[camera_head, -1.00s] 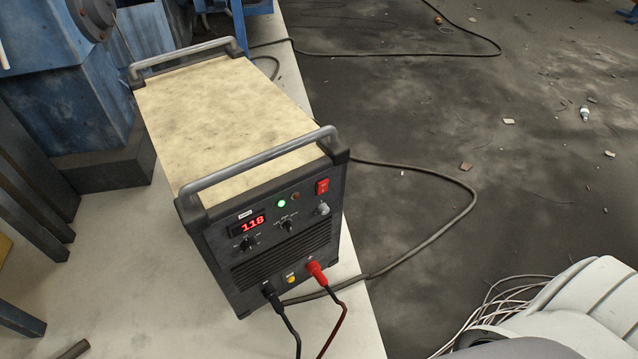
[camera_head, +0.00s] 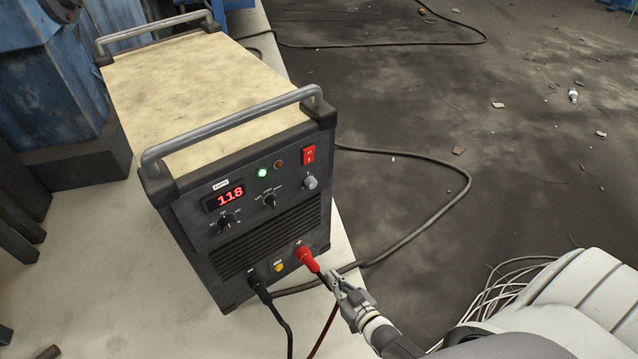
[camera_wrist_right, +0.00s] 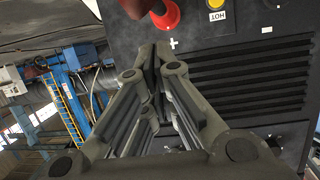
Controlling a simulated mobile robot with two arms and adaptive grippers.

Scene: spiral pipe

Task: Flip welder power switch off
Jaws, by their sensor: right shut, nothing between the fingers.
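The welder (camera_head: 275,225) is a dark box with a worn cream top, standing on a pale surface. Its red power switch (camera_head: 308,156) is at the upper right of the front panel. The green light (camera_head: 262,173) is lit and the red display (camera_head: 230,196) reads 118. My right gripper (camera_head: 336,278) is shut and empty, low in front of the panel, near the red cable plug (camera_head: 306,258) and below the switch. In the right wrist view its closed fingers (camera_wrist_right: 154,52) point toward the panel, beside the red plug (camera_wrist_right: 165,14). The switch is not visible there. My left gripper is not in view.
A black plug (camera_head: 257,281) and its cable hang from the panel's lower left. A grey cable (camera_head: 440,215) loops over the dark floor at right. Metal handles (camera_head: 235,128) cross the welder's top. Blue machinery (camera_head: 50,80) stands at left.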

